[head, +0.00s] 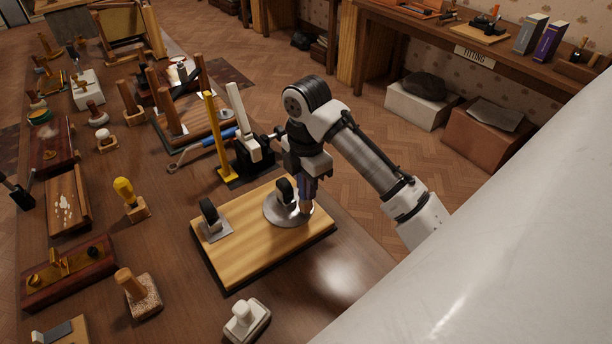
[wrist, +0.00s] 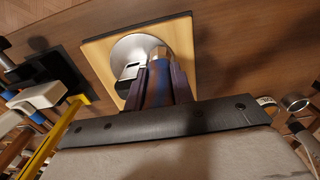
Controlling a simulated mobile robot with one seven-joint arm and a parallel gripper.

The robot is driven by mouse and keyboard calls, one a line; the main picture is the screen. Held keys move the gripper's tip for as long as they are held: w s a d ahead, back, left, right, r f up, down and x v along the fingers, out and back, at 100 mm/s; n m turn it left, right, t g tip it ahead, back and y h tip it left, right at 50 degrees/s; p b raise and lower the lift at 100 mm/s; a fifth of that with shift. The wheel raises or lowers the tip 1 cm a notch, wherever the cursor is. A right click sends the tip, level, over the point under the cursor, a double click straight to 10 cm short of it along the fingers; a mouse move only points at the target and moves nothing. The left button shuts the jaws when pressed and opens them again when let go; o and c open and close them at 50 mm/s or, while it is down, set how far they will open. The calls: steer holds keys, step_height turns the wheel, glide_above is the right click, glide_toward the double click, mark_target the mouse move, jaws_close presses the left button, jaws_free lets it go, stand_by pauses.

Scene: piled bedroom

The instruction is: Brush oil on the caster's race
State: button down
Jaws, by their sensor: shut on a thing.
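A light wooden board (head: 262,248) lies on the workbench and carries two casters with black wheels. One caster (head: 210,212) sits on a square grey plate at the left. The other caster (head: 285,191) stands by a round grey plate (head: 272,213) at the board's back right; the plate also shows in the wrist view (wrist: 128,48). My gripper (head: 306,186) is shut on a brush with a blue handle (wrist: 157,88). The brush's tan lower end (head: 306,207) points down over the round plate's right edge, beside the caster. I cannot tell whether the bristles touch; the race is not clearly visible.
A yellow post (head: 215,135) and a black-based stand (head: 252,160) rise just behind the board. Several wooden-handled tools and stamps crowd the bench's left side. A white-handled block (head: 246,320) stands in front. Bench right of the board is mostly clear.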

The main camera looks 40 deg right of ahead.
steer(key=shift+f, duration=0.5)
steer(key=shift+f, duration=0.25)
steer(key=shift+w+a, duration=0.1)
steer(key=shift+a, duration=2.2)
step_height(320, 180, up, 2)
steer(key=shift+r, duration=0.15)
